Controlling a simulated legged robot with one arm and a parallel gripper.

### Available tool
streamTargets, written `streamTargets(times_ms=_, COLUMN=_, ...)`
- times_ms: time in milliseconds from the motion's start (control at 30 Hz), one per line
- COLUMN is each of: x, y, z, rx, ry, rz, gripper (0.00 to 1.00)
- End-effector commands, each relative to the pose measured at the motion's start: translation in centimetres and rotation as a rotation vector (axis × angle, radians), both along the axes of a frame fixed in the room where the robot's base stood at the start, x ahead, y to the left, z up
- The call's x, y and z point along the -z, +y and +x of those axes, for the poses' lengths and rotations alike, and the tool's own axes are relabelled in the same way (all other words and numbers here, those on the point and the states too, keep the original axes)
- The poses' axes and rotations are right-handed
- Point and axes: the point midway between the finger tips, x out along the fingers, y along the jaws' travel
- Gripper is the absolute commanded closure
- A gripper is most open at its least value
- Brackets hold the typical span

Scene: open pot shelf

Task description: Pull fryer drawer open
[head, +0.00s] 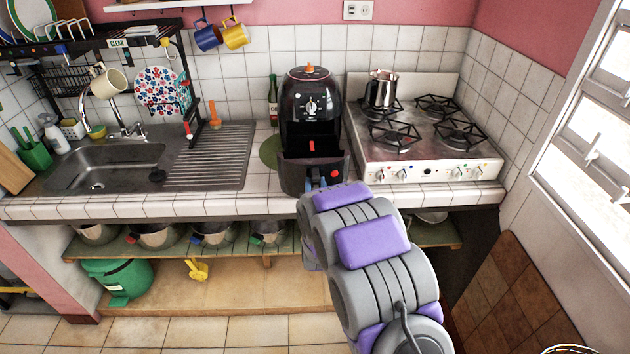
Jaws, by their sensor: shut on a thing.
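The black air fryer (310,108) stands upright on the tiled counter, between the sink's drainboard and the stove. Its drawer (298,175) sticks out at the front, and a dark gap shows between the drawer and the body. My gripper (318,184) is at the drawer's front, shut on what looks like the drawer handle. My arm comes up from the lower right and hides the handle and most of the fingers.
The stove (428,165) with a metal pot (381,90) is to the right. A green bottle (273,100) stands behind the fryer's left side. The sink (105,165) is at left. A low shelf (190,240) with pots runs below the counter edge.

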Motion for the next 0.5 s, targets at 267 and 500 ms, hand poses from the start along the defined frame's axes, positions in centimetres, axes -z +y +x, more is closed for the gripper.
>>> streamTargets(times_ms=267, x=-0.17, y=0.13, z=-0.02, rx=-0.003, ry=-0.004, rz=0.000, gripper=1.00)
streamTargets(times_ms=500, x=-0.09, y=0.08, z=-0.01, rx=-0.002, ry=-0.002, rz=0.000, gripper=0.45)
